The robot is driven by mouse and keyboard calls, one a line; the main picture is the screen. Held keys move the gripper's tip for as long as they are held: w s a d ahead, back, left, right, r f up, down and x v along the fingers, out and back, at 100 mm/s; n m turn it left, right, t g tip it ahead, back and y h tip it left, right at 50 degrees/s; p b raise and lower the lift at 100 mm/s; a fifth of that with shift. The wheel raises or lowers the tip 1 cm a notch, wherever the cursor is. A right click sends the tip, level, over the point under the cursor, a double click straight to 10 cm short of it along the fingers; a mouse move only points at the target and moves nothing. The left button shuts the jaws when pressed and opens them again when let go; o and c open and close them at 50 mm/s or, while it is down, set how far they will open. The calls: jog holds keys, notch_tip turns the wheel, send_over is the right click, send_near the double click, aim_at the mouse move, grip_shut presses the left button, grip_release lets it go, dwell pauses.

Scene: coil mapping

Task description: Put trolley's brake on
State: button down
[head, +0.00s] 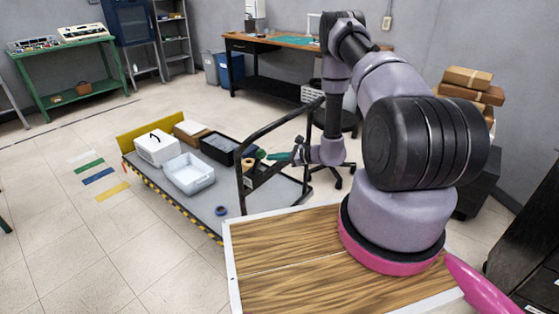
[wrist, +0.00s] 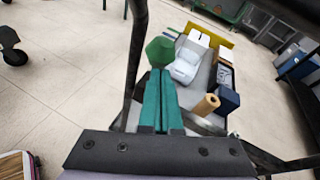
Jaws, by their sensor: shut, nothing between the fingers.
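The trolley (head: 202,203) is a grey platform with yellow-black edging, a yellow end board and a dark tubular handle (head: 240,182). It also shows in the wrist view (wrist: 190,98). My gripper (head: 272,156) is at the handle end, above the deck; its teal fingers (wrist: 159,78) are shut and empty. A green faceted knob (wrist: 160,50) appears right at the fingertips in the wrist view, and as a small green shape in the head view (head: 259,154). I cannot tell whether they touch. Whether the knob belongs to the brake is unclear.
The handle's dark tubes stand close around my gripper. A desk (head: 262,45) and chair are behind. Floor left is clear.

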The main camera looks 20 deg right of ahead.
jog(key=shift+r, duration=0.1)
dwell(0.3)
jog(key=w+a+r, duration=0.1)
jog(key=w, duration=0.1)
jog(key=w+a+r, duration=0.1)
jog(key=shift+w+a+r, duration=0.7)
jog(key=shift+w+a, duration=0.35)
jog(key=shift+w, duration=0.25)
jog(key=v, duration=1)
jog(key=shift+s+d, duration=0.25)
jog(key=shift+d, duration=0.05)
